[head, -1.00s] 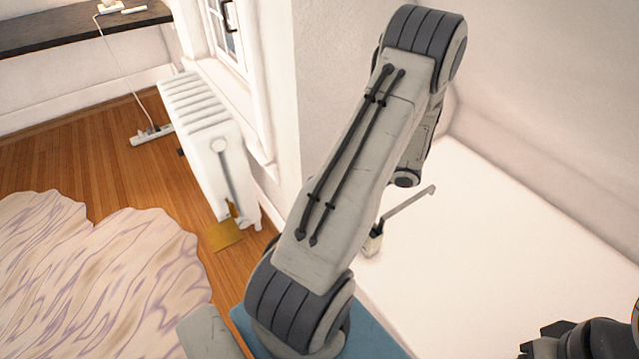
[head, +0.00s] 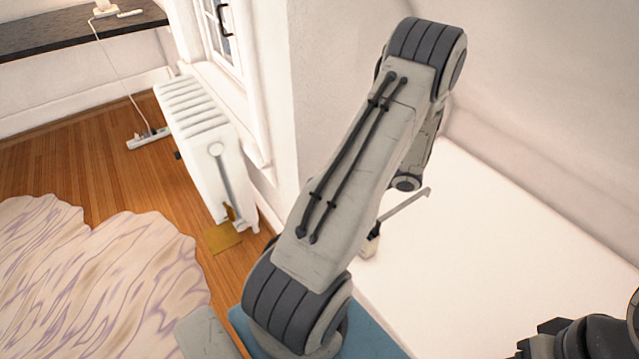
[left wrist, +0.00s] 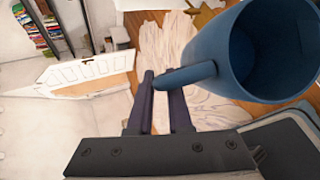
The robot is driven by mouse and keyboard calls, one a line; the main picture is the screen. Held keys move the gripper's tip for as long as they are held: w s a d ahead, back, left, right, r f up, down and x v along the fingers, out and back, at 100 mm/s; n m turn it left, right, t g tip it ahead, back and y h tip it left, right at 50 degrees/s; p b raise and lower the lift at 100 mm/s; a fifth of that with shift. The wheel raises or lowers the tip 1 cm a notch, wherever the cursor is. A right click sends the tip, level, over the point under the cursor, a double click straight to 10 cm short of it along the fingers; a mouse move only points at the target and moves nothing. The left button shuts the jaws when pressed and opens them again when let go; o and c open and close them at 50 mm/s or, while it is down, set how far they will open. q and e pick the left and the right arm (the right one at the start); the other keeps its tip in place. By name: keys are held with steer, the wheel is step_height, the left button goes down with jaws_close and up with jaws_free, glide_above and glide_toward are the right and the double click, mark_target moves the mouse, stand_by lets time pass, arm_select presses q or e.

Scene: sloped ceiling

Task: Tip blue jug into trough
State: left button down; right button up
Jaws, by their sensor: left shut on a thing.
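The blue jug (left wrist: 238,55) is in the left wrist view at the upper right. Its open mouth faces right in that picture, and the inside that shows is plain blue. My left gripper (left wrist: 162,84) is shut on the jug's handle, which runs left from the body to the fingertips. In the head view my left arm crosses the middle, and its gripper and the jug do not show. My right gripper (head: 535,342) is partly in view at the bottom right, dark and cut off, its jaws unclear. I cannot make out a trough in either view.
A white surface (head: 500,240) lies right of my left arm, with a thin grey rod on a small pale block (head: 371,246). A white radiator (head: 205,125) stands at the left by the wall. A pale rug (head: 90,270) covers part of the wooden floor.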

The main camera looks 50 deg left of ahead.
arm_select(q)
steer(key=shift+w+d+r+y+p, duration=0.25)
steer(key=shift+w+r+y+p, duration=0.1)
steer(key=shift+r+p, duration=0.2)
stand_by(0.4)
steer(key=shift+w+d+r+m+g+y+p, duration=0.3)
steer(key=shift+w+d+r+g+y+p, duration=0.15)
steer(key=shift+w+r+g+p, duration=0.3)
stand_by(0.8)
steer(key=shift+s+f, duration=0.1)
steer(key=shift+s, duration=0.05)
